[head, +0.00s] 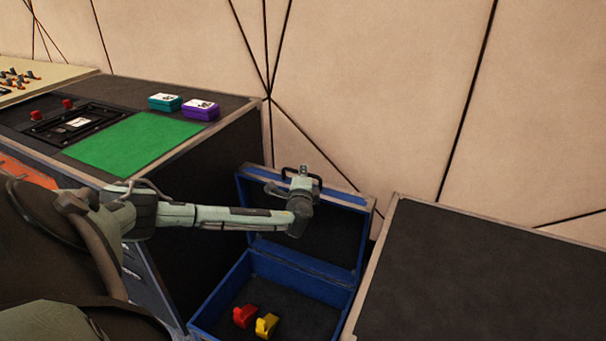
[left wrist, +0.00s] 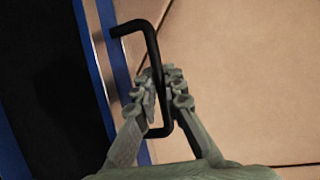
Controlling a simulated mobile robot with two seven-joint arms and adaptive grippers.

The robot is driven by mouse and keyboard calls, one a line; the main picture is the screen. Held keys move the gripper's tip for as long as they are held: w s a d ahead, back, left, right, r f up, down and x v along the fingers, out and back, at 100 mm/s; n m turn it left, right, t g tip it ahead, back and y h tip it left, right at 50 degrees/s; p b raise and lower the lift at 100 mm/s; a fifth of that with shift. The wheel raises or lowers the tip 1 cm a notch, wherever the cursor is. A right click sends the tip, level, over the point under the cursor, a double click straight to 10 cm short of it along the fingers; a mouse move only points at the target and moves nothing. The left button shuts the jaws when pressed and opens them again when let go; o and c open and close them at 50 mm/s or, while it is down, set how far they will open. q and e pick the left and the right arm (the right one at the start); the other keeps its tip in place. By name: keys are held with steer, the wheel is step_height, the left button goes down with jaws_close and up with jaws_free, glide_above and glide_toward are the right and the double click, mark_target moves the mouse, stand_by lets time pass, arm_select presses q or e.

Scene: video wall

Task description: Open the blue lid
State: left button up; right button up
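The blue lid (head: 339,196) of a blue case stands raised, roughly upright, at the back of the case in the head view. Its inside is dark. Its blue edge also shows at the left in the left wrist view (left wrist: 97,70). A black handle (left wrist: 152,45) sits on the lid's top edge. My left gripper (left wrist: 165,82) has its fingers close together on either side of the handle, shut on it. In the head view my left gripper (head: 303,180) is at the lid's top edge and hides part of the handle. My right gripper is not in view.
The open blue case (head: 225,296) holds a red piece (head: 244,316) and a yellow piece (head: 266,325). A dark console with a green panel (head: 135,143) stands to its left, a dark-topped block (head: 480,270) to its right. A beige wall (head: 380,80) rises behind.

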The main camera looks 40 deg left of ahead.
arm_select(q)
jaws_close()
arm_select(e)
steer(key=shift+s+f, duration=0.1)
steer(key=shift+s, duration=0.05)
arm_select(q)
steer(key=shift+s+d+f, duration=0.1)
steer(key=shift+s+f, duration=0.1)
steer(key=shift+s, duration=0.1)
steer(key=s+d+f+n+t+y+b, duration=0.1)
steer(key=s+d+t+y+b, duration=0.1)
steer(key=s, duration=0.9)
steer(key=shift+s+d+t+b, duration=0.4)
steer(key=shift+d+b, duration=0.5)
steer(key=shift+b, duration=0.2)
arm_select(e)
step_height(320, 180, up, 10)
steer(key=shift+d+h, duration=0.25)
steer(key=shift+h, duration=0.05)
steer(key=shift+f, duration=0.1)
